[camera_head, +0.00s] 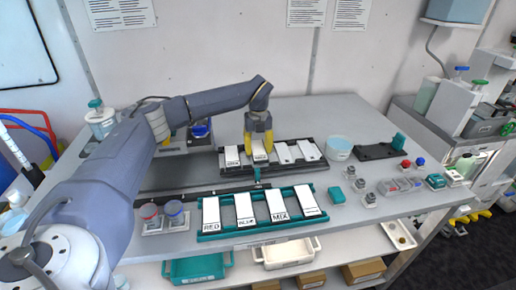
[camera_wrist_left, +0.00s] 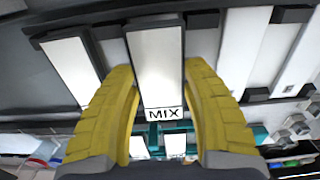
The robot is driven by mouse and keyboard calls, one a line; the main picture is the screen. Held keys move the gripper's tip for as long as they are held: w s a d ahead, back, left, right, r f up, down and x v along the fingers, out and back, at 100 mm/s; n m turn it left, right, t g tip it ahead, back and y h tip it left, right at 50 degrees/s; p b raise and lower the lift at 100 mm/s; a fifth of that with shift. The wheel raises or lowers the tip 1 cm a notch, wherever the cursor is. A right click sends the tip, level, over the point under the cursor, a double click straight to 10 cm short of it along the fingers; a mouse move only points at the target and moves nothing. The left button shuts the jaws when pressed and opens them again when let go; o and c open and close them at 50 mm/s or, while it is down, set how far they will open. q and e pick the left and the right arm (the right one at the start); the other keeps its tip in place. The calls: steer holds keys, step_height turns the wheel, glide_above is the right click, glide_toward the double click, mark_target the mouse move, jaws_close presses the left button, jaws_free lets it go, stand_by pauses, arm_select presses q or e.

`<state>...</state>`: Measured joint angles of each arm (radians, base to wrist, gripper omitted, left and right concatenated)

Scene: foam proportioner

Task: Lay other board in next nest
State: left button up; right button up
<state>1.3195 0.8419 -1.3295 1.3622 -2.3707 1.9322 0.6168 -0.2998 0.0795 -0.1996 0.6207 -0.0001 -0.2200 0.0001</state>
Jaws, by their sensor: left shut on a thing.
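My left gripper (camera_head: 259,127) reaches over the second place from the left in the dark rack (camera_head: 222,171). Its yellow fingers (camera_wrist_left: 158,82) are shut on a white board marked MIX (camera_wrist_left: 157,55), one on each side. That board also shows under the fingers in the head view (camera_head: 260,158). It lies at or just above its place; I cannot tell whether it touches the bottom. Another white board (camera_head: 232,152) lies to its left, and two white strips (camera_head: 284,151) to its right. The front teal rack (camera_head: 222,235) holds white boards marked RED (camera_head: 211,211), BLUE and MIX (camera_head: 276,206), and one more (camera_head: 306,199).
A white tub (camera_head: 339,148) and a dark tray (camera_head: 376,151) stand right of the dark rack. Small grey blocks (camera_head: 360,186) lie nearby. The table's back right is clear.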

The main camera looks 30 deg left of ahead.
arm_select(q)
steer(key=shift+f, duration=0.25)
stand_by(0.3)
steer(key=shift+f, duration=0.3)
steer(key=o, duration=1.6)
steer(key=shift+r, duration=0.1)
steer(key=shift+r, duration=3.9)
